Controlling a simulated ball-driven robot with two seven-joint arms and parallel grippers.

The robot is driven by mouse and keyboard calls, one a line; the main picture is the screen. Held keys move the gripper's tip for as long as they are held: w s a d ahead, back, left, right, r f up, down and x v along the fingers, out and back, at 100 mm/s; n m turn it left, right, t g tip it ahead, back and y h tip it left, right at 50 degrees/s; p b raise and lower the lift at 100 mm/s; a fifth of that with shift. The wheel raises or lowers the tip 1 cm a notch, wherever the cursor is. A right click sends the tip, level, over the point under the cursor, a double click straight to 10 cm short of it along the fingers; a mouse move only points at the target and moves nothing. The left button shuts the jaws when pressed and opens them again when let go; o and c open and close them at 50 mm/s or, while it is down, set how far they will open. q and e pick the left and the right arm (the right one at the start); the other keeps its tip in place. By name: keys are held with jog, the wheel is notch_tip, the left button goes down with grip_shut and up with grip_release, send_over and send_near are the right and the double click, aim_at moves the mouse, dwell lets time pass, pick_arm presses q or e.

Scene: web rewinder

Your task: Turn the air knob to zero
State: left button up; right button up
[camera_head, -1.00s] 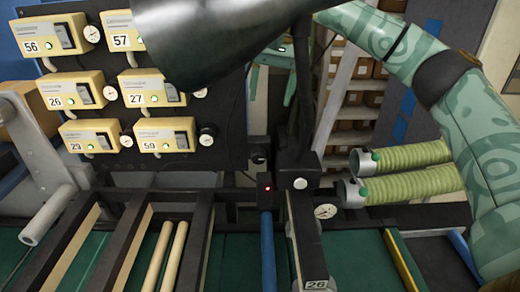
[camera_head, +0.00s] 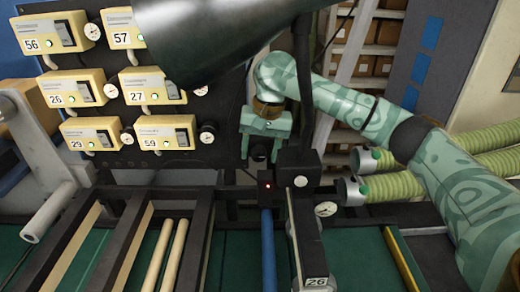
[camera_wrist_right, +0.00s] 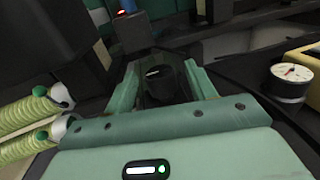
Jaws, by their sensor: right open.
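The air knob is a small black round knob (camera_head: 259,154) with a pale mark, at the right end of the panel of yellow units. In the right wrist view the black knob (camera_wrist_right: 166,80) sits between my two green fingers, with a gap on both sides. My right gripper (camera_head: 260,158) is open and points down around the knob. It also shows in the right wrist view (camera_wrist_right: 164,68). I cannot tell whether a finger touches the knob. My left gripper is not in view.
Yellow numbered units (camera_head: 165,133) with gauges (camera_head: 207,135) stand left of the gripper. A dark post (camera_head: 305,95) stands close on its right. A red-lit box (camera_head: 267,185) lies below, and green ribbed hoses (camera_head: 410,187) run to the right.

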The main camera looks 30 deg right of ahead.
jog(key=c, duration=1)
jog(key=shift+o, duration=0.2)
jog(key=shift+h, duration=0.3)
jog(key=shift+w+a+r+g+h, duration=0.15)
jog(key=shift+g+h, duration=0.15)
jog(key=shift+h, duration=0.25)
jog(key=shift+a+f+g+h, duration=0.1)
jog(key=shift+g+h, duration=0.2)
jog(key=shift+h, duration=0.25)
jog(key=shift+w+a+g+h, duration=0.15)
jog(key=shift+g+h, duration=0.75)
jog(key=shift+h, duration=0.9)
jog(key=o, duration=1)
jog(key=shift+a, duration=0.1)
jog(key=shift+c, duration=0.2)
